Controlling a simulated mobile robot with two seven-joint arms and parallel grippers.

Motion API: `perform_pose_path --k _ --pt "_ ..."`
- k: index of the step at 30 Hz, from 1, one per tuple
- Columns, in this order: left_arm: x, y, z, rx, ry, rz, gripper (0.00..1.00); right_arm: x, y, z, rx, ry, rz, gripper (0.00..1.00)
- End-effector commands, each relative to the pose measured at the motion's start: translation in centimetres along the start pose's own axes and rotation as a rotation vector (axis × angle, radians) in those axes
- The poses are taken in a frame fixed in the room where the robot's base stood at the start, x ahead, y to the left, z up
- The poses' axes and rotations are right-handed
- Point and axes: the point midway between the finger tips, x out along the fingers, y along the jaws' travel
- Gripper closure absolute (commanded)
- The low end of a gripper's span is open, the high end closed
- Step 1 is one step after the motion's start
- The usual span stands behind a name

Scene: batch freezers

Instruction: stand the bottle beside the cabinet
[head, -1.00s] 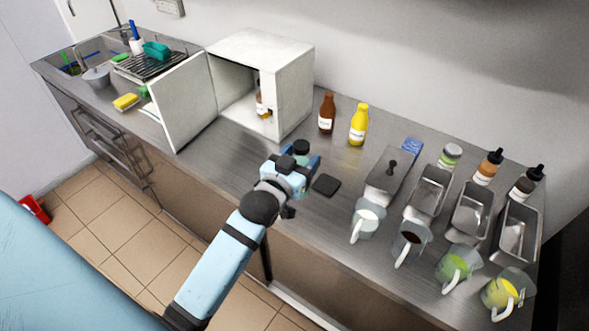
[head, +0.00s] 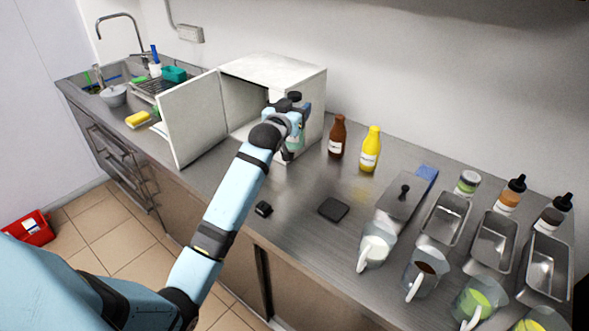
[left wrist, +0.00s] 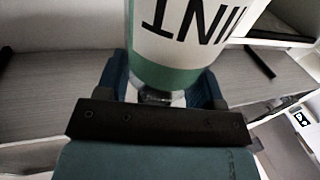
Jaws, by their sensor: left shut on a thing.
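My left gripper (head: 291,122) is shut on a mint-green bottle (head: 295,142) in front of the right side of the open white cabinet (head: 285,72). In the left wrist view the bottle (left wrist: 178,45) fills the space between the fingers, with a white label of large black letters, seen upside down, and a green band. The arm hides part of the bottle and part of the cabinet opening. I cannot tell whether the bottle touches the counter. The cabinet door (head: 193,118) stands open to the left. My right gripper is not in view.
A brown bottle (head: 337,136) and a yellow bottle (head: 370,150) stand right of the cabinet. A dark square pad (head: 333,209) and a small black object (head: 263,208) lie on the steel counter (head: 300,190). Metal pans and jugs crowd the right; a sink (head: 112,92) is far left.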

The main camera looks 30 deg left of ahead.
Motion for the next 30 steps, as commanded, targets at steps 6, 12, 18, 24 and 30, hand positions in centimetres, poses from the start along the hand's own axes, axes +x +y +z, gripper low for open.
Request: perform_pose_path --k 6,12,18,24,30 --pt "-0.1 0.0 6.1 -0.001 -0.004 0.0 0.71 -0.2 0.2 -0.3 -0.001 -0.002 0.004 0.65" --pt "-0.1 0.1 10.4 0.001 -0.002 0.0 0.71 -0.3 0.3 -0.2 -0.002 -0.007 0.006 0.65" --pt "-0.1 0.0 12.2 0.001 0.001 0.001 0.71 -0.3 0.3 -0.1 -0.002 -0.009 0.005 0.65" --pt "-0.1 0.0 15.2 0.001 -0.001 0.0 0.71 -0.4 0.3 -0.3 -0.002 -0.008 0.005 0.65" --pt "-0.1 0.0 16.2 0.001 0.002 0.0 0.71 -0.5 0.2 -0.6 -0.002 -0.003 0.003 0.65"
